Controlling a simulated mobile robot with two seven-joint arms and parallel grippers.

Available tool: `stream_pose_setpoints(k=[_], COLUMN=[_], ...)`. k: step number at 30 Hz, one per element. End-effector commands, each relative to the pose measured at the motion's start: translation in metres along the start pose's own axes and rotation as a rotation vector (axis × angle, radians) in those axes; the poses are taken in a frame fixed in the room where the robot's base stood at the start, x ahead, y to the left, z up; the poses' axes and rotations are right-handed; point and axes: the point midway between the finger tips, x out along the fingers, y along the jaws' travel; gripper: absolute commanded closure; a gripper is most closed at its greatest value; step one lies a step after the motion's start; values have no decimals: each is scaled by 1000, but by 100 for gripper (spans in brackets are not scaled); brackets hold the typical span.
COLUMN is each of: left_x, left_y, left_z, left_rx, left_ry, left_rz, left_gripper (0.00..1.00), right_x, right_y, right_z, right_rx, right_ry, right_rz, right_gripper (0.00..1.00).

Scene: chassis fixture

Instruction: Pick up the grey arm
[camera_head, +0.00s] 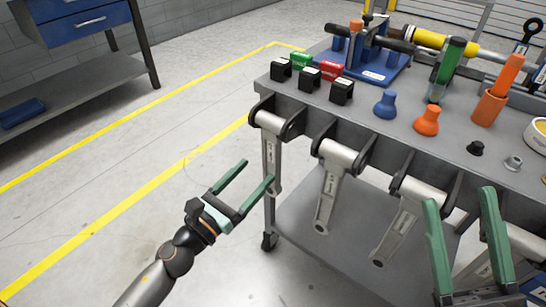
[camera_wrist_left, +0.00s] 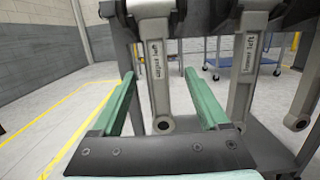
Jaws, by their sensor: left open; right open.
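Several grey arms hang in a row from brackets along the table's front edge. The leftmost grey arm (camera_head: 271,150) hangs upright. A second grey arm (camera_head: 328,190) and a third (camera_head: 397,232) hang to its right. My left gripper (camera_head: 257,171) is open and empty, close to the lower part of the leftmost arm. In the left wrist view, a labelled grey arm (camera_wrist_left: 157,75) shows between the two green fingers, with its ringed lower end above the palm; no finger visibly touches it. My right gripper (camera_head: 459,199) is open and empty, in front of the row's right end.
The grey table (camera_head: 365,118) carries black blocks, a blue peg (camera_head: 385,105), an orange peg (camera_head: 427,120) and a blue fixture (camera_head: 375,68). A lower shelf (camera_head: 335,255) lies below the hanging arms. The floor left of the table is clear.

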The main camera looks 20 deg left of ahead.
Motion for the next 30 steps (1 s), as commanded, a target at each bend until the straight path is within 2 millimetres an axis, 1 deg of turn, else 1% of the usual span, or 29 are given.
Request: stream_pose_setpoints(k=[1,3,8,11,15,19,23,29,30], left_x=[6,11,18,28,47,61,66,66,66], left_y=[0,0,1,3,6,5,5,5,5], left_z=[2,1,-1,-2,-4,-4,-5,-6,-6], left_rx=[0,0,-1,0,1,-1,-1,-2,-2], left_ry=[-1,0,1,-1,-1,0,1,1,1], left_rz=[-2,0,0,-1,0,0,0,0,0], left_gripper=[22,22,22,22,22,22,22,22,27], right_x=[2,3,3,4,4,6,7,6,6], right_y=[1,2,2,3,3,4,5,5,5], right_z=[-2,-3,-3,-4,-5,-7,-8,-7,-7], right_rx=[0,1,2,3,4,7,8,8,7], right_ry=[1,2,2,2,3,4,5,5,6], right_rz=[0,1,2,2,3,5,6,5,5], right_gripper=[42,42,42,42,42,42,42,42,42])
